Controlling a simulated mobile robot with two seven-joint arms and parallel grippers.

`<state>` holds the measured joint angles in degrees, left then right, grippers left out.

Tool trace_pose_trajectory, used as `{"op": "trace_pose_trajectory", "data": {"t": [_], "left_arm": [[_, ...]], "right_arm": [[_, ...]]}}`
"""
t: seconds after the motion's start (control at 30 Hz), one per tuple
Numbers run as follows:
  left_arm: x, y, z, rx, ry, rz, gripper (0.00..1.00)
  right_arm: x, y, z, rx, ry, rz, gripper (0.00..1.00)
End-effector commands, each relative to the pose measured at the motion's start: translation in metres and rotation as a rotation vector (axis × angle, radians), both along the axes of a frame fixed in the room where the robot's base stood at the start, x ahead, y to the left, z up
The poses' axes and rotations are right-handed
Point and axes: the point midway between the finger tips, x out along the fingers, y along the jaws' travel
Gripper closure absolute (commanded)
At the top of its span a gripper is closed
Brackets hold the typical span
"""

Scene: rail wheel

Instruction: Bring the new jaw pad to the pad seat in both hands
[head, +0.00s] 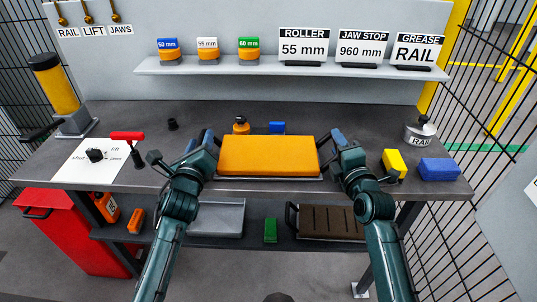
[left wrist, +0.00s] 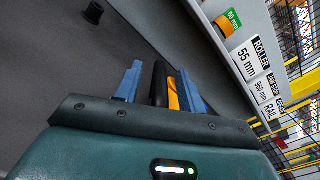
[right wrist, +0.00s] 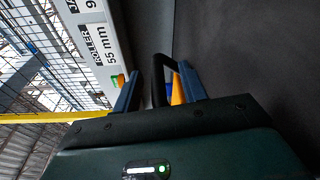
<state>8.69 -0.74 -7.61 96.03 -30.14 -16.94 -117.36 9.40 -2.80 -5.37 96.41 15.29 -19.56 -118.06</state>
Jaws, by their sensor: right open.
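The orange jaw pad (head: 267,156) is a wide block at the front middle of the bench, with a thin grey edge showing under it. Black loop handles stand at its ends, seen in the left wrist view (left wrist: 159,84) and the right wrist view (right wrist: 158,80). My left gripper (head: 208,140) is at the left end, its blue fingers open on either side of the handle. My right gripper (head: 338,140) is at the right end, also open, its fingers on either side of that handle. I cannot tell which thing is the pad seat.
A brown slotted plate with a handle (head: 333,222) and a grey tray (head: 218,218) lie on the lower shelf. A yellow block (head: 393,162) and a blue block (head: 439,169) are right of my right gripper.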

Motion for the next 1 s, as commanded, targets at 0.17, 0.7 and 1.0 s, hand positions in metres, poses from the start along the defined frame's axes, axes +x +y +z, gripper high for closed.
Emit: {"op": "trace_pose_trajectory", "data": {"t": [0.17, 0.7, 1.0], "left_arm": [[0.0085, 0.0002, -0.0003, -0.002, 0.001, 0.000, 0.60], [0.0086, 0.0001, -0.0002, -0.001, 0.001, -0.001, 0.82], [0.0086, 0.0002, -0.0003, -0.001, 0.001, 0.000, 1.00]], "right_arm": [[0.0084, 0.0016, 0.0002, -0.001, -0.001, 0.000, 0.58], [0.0084, 0.0016, -0.0003, 0.000, 0.000, 0.000, 0.80], [0.0084, 0.0019, 0.0004, 0.001, -0.002, 0.000, 1.00]]}}
